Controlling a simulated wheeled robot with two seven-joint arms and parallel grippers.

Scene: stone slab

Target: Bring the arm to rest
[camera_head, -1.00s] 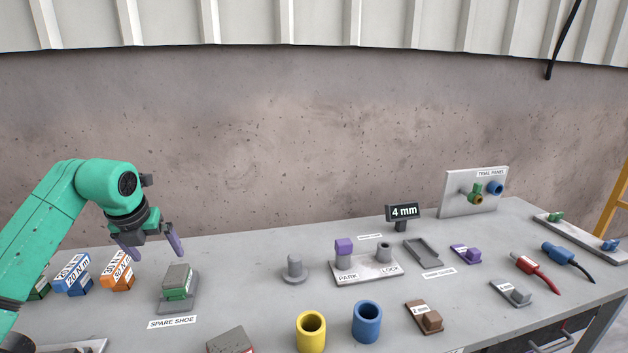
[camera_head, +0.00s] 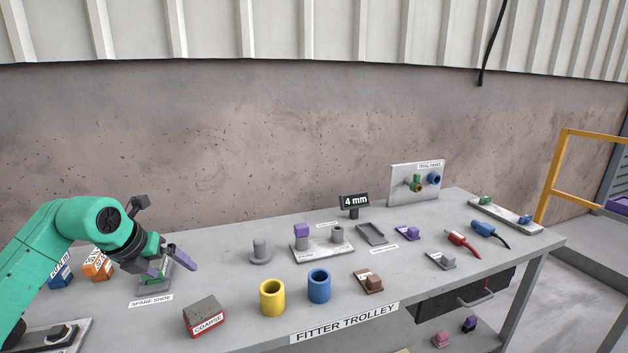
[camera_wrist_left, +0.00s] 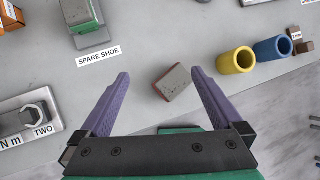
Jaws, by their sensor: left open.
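My left arm (camera_head: 52,240) is green and comes in from the left in the head view. My left gripper (camera_head: 172,264) has purple fingers and hangs above the left part of the trolley top, in front of the spare shoe block. In the left wrist view the left gripper (camera_wrist_left: 158,85) is open, with its fingers wide apart and nothing held. The grey and red COARSE block (camera_wrist_left: 173,83) shows between the fingers, below them on the top; it also shows in the head view (camera_head: 204,315). My right gripper is not in view.
The green and grey spare shoe (camera_wrist_left: 80,14) sits behind its label. Yellow (camera_head: 272,297) and blue (camera_head: 319,286) cups stand near the front edge. A PARK/LOCK plate (camera_head: 325,253), a 4 mm display (camera_head: 354,202) and a trial panel (camera_head: 417,184) stand farther back. A yellow rail (camera_head: 592,133) is at right.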

